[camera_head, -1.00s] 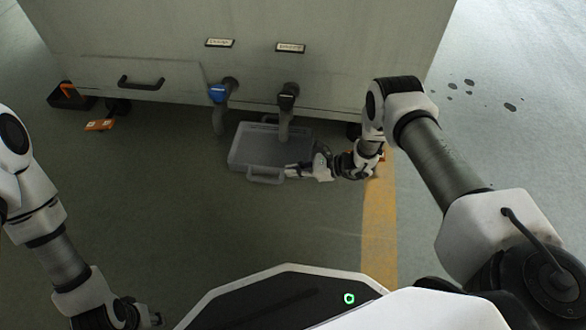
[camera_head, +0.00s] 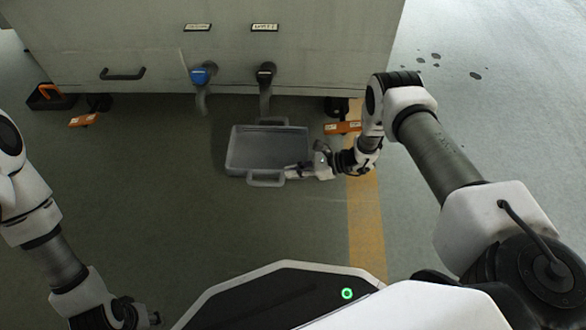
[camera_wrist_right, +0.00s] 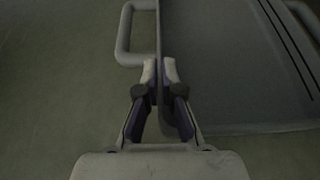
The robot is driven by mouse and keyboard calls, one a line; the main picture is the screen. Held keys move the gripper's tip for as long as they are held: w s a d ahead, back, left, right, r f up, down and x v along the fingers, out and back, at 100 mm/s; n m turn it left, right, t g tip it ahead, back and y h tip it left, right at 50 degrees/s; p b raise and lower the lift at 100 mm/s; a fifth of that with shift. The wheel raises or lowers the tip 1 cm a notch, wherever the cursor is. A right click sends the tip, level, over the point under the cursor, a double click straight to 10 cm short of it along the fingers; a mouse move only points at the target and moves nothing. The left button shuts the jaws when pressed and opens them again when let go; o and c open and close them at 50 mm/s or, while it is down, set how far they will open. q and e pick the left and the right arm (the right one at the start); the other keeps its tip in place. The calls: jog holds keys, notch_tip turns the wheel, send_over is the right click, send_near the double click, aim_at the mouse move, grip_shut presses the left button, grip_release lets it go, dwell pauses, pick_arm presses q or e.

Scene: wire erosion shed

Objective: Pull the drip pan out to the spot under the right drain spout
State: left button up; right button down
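The drip pan (camera_head: 238,150), a shallow grey tray with a front handle (camera_head: 265,180), lies on the floor in front of the cabinet. The right drain spout (camera_head: 265,88), with a black valve, hangs from the cabinet. In the head view its lower end is at the pan's back edge. The left spout (camera_head: 201,88) has a blue valve. My right gripper (camera_head: 292,171) is at the pan's front right corner. In the wrist view my right gripper (camera_wrist_right: 160,72) is closed around the pan's wall (camera_wrist_right: 178,118), beside the handle. My left gripper (camera_head: 150,319) is low at the left, empty and far from the pan.
The cabinet (camera_head: 150,50) stands behind the pan. Orange-marked feet or blocks (camera_head: 342,128) sit near its base, and a dark tray (camera_head: 50,98) lies at its left corner. A yellow floor stripe (camera_head: 366,225) runs at the right. The floor in front is clear.

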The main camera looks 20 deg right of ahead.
jog(key=shift+s+f, duration=0.35)
jog(key=c, duration=1.2)
grip_release()
jog(key=shift+c, duration=0.2)
jog(key=shift+w+r, duration=0.1)
jog(key=shift+d, duration=0.1)
jog(key=v, duration=1.2)
jog(key=shift+r, duration=0.3)
